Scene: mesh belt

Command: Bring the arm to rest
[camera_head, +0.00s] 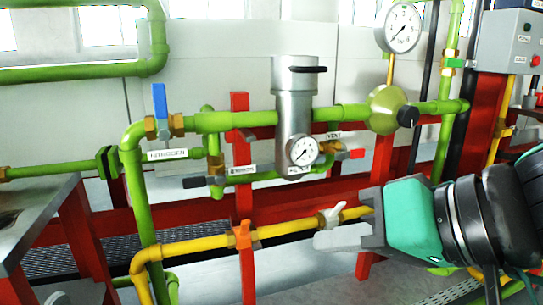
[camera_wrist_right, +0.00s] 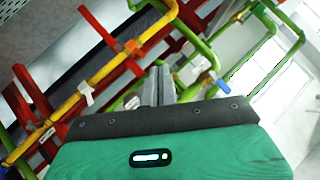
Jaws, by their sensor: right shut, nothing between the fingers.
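My right arm comes in from the right in the head view. Its gripper (camera_head: 340,238) has grey fingers pointing left, and they are shut and empty. The fingers overlap the yellow pipe (camera_head: 195,247) in the picture, close to a white-handled valve (camera_head: 331,217). I cannot tell whether they touch it. In the right wrist view the closed gripper (camera_wrist_right: 159,85) points toward the red frame and the green and yellow pipes. My left gripper is not in view.
Green pipes carry a blue-handled valve (camera_head: 160,104), a grey filter cylinder (camera_head: 294,105) and a round gauge (camera_head: 402,27). A red frame (camera_head: 243,180) stands behind. A metal table (camera_head: 38,205) is at the left. A grey control box (camera_head: 515,45) is at the upper right.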

